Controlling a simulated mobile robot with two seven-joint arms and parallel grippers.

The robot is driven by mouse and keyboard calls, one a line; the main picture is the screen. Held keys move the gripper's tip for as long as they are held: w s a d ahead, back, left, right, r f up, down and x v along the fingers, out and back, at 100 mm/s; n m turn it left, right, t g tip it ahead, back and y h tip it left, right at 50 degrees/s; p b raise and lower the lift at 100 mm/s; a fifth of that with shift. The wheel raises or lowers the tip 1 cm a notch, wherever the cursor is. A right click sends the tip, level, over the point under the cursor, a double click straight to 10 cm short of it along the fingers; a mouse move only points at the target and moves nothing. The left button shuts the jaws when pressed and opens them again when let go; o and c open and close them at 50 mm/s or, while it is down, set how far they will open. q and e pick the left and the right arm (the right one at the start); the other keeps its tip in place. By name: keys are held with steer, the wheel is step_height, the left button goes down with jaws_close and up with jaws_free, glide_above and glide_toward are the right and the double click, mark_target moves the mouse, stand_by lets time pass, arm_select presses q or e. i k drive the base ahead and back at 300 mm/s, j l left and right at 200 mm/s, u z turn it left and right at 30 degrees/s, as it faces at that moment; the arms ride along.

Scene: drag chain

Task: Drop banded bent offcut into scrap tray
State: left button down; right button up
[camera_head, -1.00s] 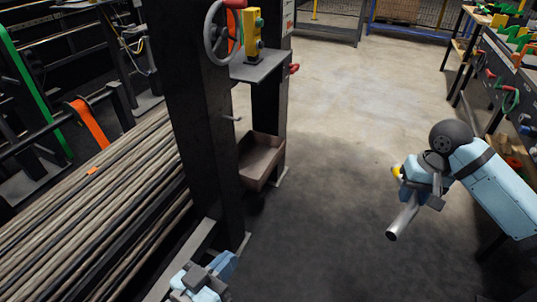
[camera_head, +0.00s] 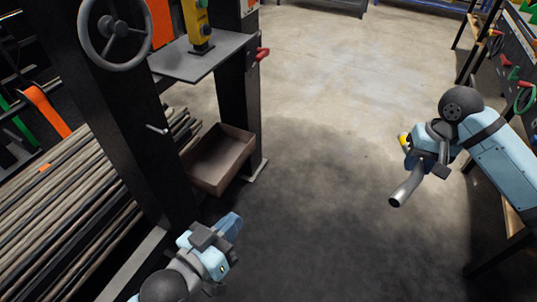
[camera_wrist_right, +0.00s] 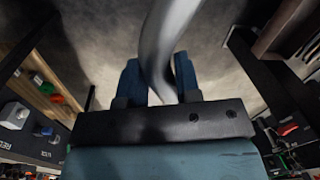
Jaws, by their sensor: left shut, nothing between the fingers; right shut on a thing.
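The bent offcut is a grey metal tube (camera_head: 407,187) held by my right gripper (camera_head: 427,164) at the right of the head view. In the right wrist view the tube (camera_wrist_right: 165,40) runs up from between the blue fingers (camera_wrist_right: 160,82), which are shut on it. A yellow piece (camera_head: 404,139) shows on the far side of this gripper; I cannot tell if it is the band. The scrap tray, an open brown box (camera_head: 242,160), sits low beside the dark machine column, well left of the tube. My left gripper (camera_head: 232,228) is shut and empty, nearer than the tray.
A dark machine frame with a handwheel (camera_head: 115,30) and a shelf (camera_head: 203,57) stands above and around the tray. Long bars (camera_head: 60,220) lie at the left. A workbench (camera_head: 515,60) stands at the right. The floor (camera_head: 320,140) between tray and right arm is clear.

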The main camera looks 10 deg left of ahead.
mark_target(223, 163)
steer(key=i+u, duration=0.1)
steer(key=u, duration=0.3)
steer(key=l+u, duration=0.15)
steer(key=u, duration=0.25)
steer(key=i+l+u, duration=0.1)
steer(key=u, duration=0.3)
steer(key=i+u, duration=0.3)
steer(key=i, duration=0.65)
